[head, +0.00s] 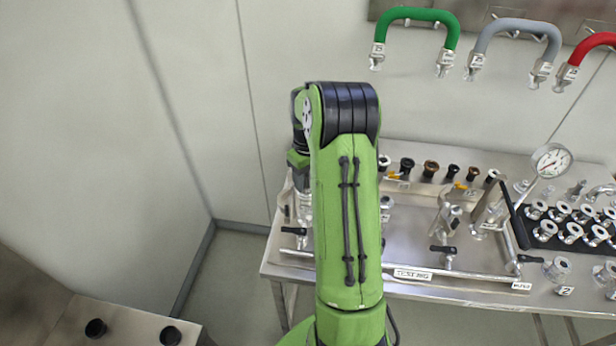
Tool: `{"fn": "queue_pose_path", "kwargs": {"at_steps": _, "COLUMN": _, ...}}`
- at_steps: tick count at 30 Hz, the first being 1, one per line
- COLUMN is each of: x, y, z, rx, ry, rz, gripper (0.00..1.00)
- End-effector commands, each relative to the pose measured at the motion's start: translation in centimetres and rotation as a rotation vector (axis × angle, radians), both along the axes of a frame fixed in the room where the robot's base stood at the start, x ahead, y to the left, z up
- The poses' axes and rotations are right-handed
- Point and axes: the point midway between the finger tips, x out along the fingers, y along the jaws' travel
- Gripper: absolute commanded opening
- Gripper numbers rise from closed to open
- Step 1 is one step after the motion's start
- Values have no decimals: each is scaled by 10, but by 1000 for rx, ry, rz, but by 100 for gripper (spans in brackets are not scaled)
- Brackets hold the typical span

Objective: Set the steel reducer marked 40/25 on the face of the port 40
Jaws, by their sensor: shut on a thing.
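My arm rises through the middle of the head view and folds over at the top. I cannot pick out the steel reducer marked 40/25; no such marking can be read. The port 40 cannot be told for certain either. A steel test rig (470,277) with a "TEST RIG" label lies on the bench, partly covered by my arm. Steel fittings show at the arm's left edge (304,208), too small to name.
The steel bench (460,293) carries a black rack (517,222) of flanged fittings, a gauge (551,160), valves with black handles (443,250) and a row of dark-capped parts (430,170). Green (418,14), grey (515,25) and red (594,44) hoses hang above.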

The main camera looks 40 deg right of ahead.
Motion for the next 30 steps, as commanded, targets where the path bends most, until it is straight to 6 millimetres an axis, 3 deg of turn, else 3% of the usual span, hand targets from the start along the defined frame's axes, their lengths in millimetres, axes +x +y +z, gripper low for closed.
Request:
{"fn": "queue_pose_path", "kwargs": {"at_steps": 1, "x": 0, "y": 0, "z": 1, "rx": -1, "ry": -1, "rz": 0, "gripper": 23}}
{"fn": "queue_pose_path", "kwargs": {"at_steps": 2, "x": 0, "y": 0, "z": 1, "rx": -1, "ry": -1, "rz": 0, "gripper": 57}}
{"fn": "queue_pose_path", "kwargs": {"at_steps": 7, "x": 0, "y": 0, "z": 1, "rx": 0, "ry": -1, "rz": 0, "gripper": 82}}
{"fn": "queue_pose_path", "kwargs": {"at_steps": 17, "x": 0, "y": 0, "z": 6, "rx": -2, "ry": -2, "rz": 0, "gripper": 82}}
{"fn": "queue_pose_path", "kwargs": {"at_steps": 20, "x": 1, "y": -1, "z": 24, "rx": -4, "ry": -5, "rz": 0, "gripper": 82}}
{"fn": "queue_pose_path", "kwargs": {"at_steps": 30, "x": 1, "y": 0, "z": 120, "rx": -4, "ry": -5, "rz": 0, "gripper": 82}}
